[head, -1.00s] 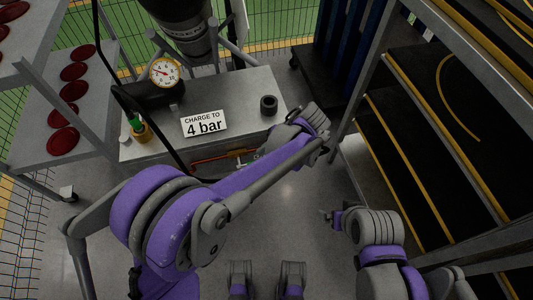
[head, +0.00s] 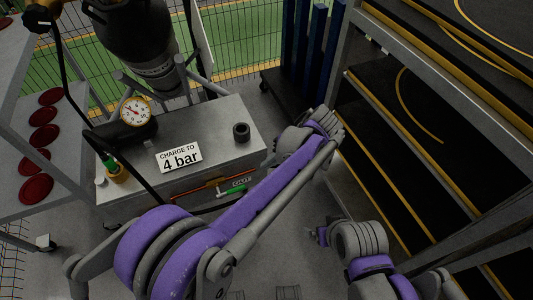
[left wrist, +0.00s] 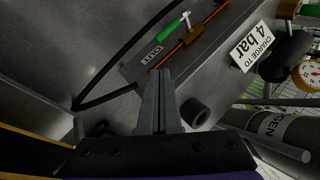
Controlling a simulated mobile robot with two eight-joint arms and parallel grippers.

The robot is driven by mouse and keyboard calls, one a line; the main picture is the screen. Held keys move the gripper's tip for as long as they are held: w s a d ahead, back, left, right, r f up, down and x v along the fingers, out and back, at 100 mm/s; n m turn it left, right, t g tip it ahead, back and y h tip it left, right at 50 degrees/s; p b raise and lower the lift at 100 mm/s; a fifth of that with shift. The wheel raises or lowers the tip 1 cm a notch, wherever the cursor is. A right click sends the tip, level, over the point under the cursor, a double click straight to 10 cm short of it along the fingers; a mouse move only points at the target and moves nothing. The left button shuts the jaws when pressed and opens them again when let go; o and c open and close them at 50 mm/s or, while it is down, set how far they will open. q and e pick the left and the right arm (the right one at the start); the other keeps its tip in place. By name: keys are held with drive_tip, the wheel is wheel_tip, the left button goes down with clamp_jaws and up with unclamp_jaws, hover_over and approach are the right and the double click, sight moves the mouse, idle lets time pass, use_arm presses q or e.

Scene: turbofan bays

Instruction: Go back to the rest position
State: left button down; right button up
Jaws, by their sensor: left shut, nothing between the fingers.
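My left gripper (head: 328,120) is at the end of the purple and grey arm, right of the grey cart in the head view. Its fingertips are hard to make out there. In the left wrist view its two fingers (left wrist: 162,75) are together, with nothing between them. They point toward the cart's front, and the gripper appears apart from everything. My right arm (head: 362,245) is folded low at the right of the head view; its gripper cannot be made out.
The grey cart (head: 218,147) carries a gauge (head: 136,112), a "CHARGE TO 4 bar" sign (head: 179,157) and a black ring (head: 241,132). A green-handled part (head: 236,190) is on its front. Shelves (head: 390,155) stand close at right. Red discs (head: 36,188) lie on a left rack.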

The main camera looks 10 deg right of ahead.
use_arm(q)
drive_tip(key=s+a+r+h+p, duration=0.2)
drive_tip(key=s+a+r, duration=0.2)
drive_tip(key=a, duration=0.4)
drive_tip(key=s+a+r+h+p, duration=0.2)
drive_tip(key=s+a+r, duration=0.1)
drive_tip(key=a, duration=0.5)
drive_tip(key=s+a+n+t+h+p, duration=0.2)
drive_tip(key=s+a, duration=0.5)
drive_tip(key=s, duration=0.4)
drive_tip(key=shift+s+a+r+t+p, duration=0.3)
drive_tip(key=shift+a+r+t+p, duration=0.15)
drive_tip(key=shift+t+p, duration=0.55)
